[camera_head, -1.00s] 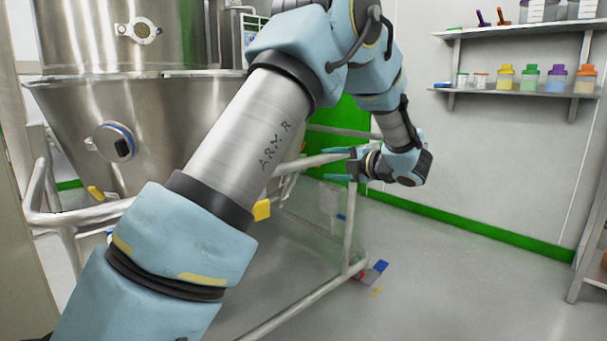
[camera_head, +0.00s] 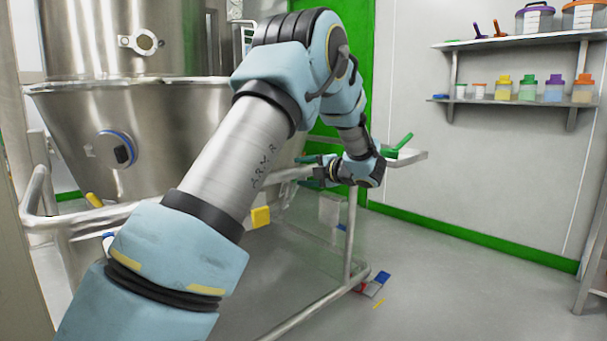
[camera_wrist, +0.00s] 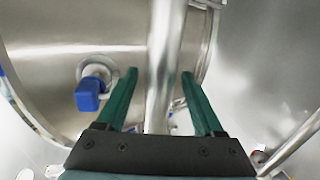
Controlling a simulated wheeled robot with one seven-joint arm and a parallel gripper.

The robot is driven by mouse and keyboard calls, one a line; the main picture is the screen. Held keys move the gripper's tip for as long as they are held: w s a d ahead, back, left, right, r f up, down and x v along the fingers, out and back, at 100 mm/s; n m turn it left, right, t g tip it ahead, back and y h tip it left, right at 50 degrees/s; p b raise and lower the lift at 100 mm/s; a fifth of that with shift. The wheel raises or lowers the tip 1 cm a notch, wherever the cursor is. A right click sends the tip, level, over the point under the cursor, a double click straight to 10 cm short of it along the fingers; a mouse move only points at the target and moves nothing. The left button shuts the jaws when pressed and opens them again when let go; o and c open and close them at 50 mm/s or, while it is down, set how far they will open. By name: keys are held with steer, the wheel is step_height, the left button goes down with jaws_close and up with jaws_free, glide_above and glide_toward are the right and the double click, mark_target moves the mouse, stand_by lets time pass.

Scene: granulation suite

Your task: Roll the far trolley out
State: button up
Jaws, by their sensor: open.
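The trolley is a frame of pale metal tubes (camera_head: 349,235) carrying a big conical steel bowl (camera_head: 75,125). I cannot tell whether it is the far one, as no second trolley is clear. My gripper (camera_head: 310,172) is at the frame's upper rail, right of the bowl, with its fingers pointing left. In the wrist view my gripper (camera_wrist: 160,73) is open, with a steel tube (camera_wrist: 162,60) passing between its two green fingers. Gaps show on both sides of the tube. My arm hides part of the bowl and rail.
A green-handled lever (camera_head: 400,145) sits at the rail's right end. Wall shelves with bottles (camera_head: 515,97) are at the right. A blue-and-red item (camera_head: 375,284) is at the frame's foot. Grey floor (camera_head: 470,285) is clear at the right. A blue-capped fitting (camera_wrist: 90,95) juts from the bowl.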

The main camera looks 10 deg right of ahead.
jaws_close()
stand_by(0.5)
stand_by(0.8)
